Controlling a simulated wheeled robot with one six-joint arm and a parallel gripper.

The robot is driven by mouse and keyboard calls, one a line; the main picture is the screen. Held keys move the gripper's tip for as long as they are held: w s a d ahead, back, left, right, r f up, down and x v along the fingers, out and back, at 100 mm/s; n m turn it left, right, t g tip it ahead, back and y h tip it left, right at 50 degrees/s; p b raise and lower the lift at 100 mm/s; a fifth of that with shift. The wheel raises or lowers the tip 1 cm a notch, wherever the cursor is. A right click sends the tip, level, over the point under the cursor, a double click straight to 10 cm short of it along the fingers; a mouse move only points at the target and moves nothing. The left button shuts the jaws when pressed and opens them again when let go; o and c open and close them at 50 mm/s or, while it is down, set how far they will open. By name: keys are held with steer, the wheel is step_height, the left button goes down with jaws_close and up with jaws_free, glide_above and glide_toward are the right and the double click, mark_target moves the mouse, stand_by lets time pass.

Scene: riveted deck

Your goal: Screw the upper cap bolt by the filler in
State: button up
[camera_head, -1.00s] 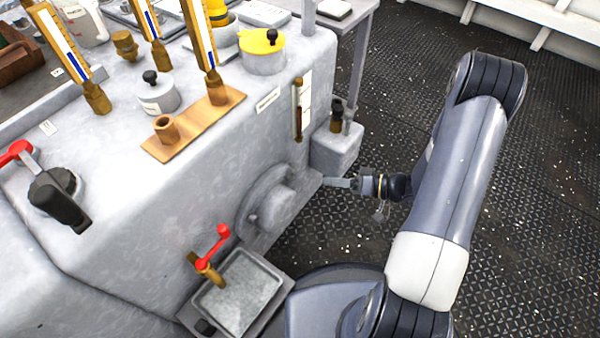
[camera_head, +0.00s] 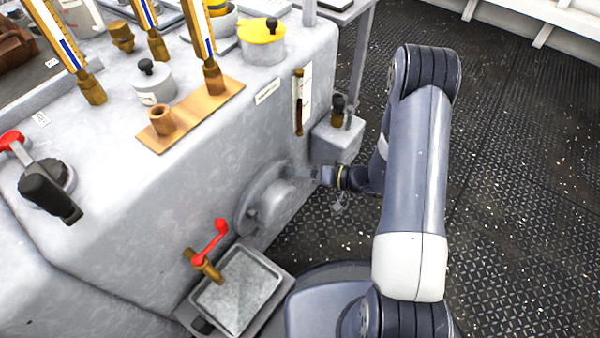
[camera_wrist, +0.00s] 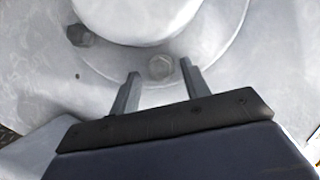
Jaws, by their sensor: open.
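A round grey cap (camera_head: 274,203) sticks out from the side of the grey machine. In the wrist view the cap (camera_wrist: 135,15) fills the top, with one hex bolt (camera_wrist: 160,68) between my fingertips and another bolt (camera_wrist: 80,35) to the upper left. My gripper (camera_wrist: 160,72) is open, one finger on each side of the nearer bolt. I cannot tell whether the fingers touch it. In the head view my gripper (camera_head: 306,173) is at the cap's right edge, and the bolt there is hidden.
A grey box with a dark-topped brass fitting (camera_head: 337,112) stands just behind my gripper. A red-handled brass tap (camera_head: 208,255) sits over a grey tray (camera_head: 238,292) below left. Open deck (camera_head: 510,200) lies to the right.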

steer(key=shift+a, duration=0.1)
steer(key=shift+c, duration=0.6)
jaws_close()
steer(key=shift+w+f+m+g+y+b, duration=0.15)
steer(key=shift+m+y+b, duration=0.4)
steer(key=shift+m+b, duration=0.45)
steer(key=shift+s+f+m+g+y+b, duration=0.15)
steer(key=shift+m+y+b, duration=0.4)
steer(key=shift+m+b, duration=0.4)
steer(key=shift+w+r, duration=0.1)
steer(key=shift+o, duration=0.6)
jaws_free()
steer(key=shift+d, duration=0.2)
